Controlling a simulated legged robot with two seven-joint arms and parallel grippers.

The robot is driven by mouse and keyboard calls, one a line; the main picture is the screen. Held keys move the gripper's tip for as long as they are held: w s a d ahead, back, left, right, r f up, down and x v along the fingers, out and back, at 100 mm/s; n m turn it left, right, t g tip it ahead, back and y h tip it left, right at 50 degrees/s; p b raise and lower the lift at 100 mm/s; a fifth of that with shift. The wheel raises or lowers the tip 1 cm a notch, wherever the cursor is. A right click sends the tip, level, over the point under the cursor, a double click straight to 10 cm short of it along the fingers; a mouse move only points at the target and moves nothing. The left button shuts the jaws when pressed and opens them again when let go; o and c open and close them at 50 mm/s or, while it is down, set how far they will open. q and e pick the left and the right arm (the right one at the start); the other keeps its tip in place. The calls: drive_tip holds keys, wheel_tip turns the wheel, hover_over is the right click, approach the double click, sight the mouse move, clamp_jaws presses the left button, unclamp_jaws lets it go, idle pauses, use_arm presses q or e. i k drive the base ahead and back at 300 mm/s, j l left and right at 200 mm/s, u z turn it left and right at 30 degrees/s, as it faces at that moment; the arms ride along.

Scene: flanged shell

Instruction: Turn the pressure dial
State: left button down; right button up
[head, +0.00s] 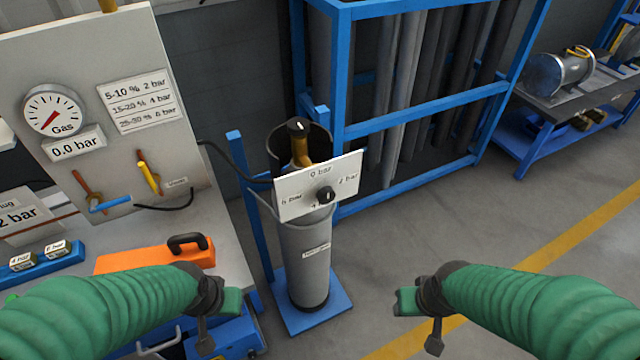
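The pressure dial is a small black knob (325,195) on a white plate (292,194) marked with bar values, among them 0 bar at the top. The plate is fixed in front of a grey cylinder (308,262) standing on a blue base. My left gripper (232,302) is at the lower left, apart from the cylinder and below the dial. My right gripper (405,302) is at the lower right, also apart from it. Neither gripper touches the dial. Their finger gaps are not clear.
A panel (110,60) with a gas gauge (52,109) reading 0.0 bar stands at the left. An orange case (150,256) lies on the bench below. A blue rack (430,118) with grey tubes stands behind the cylinder. Open floor (480,225) is at right.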

sight(325, 195)
drive_tip(key=k+j+u, duration=0.15)
drive_tip(key=j+u, duration=0.7)
drive_tip(key=k+l, duration=0.05)
drive_tip(key=l, duration=0.05)
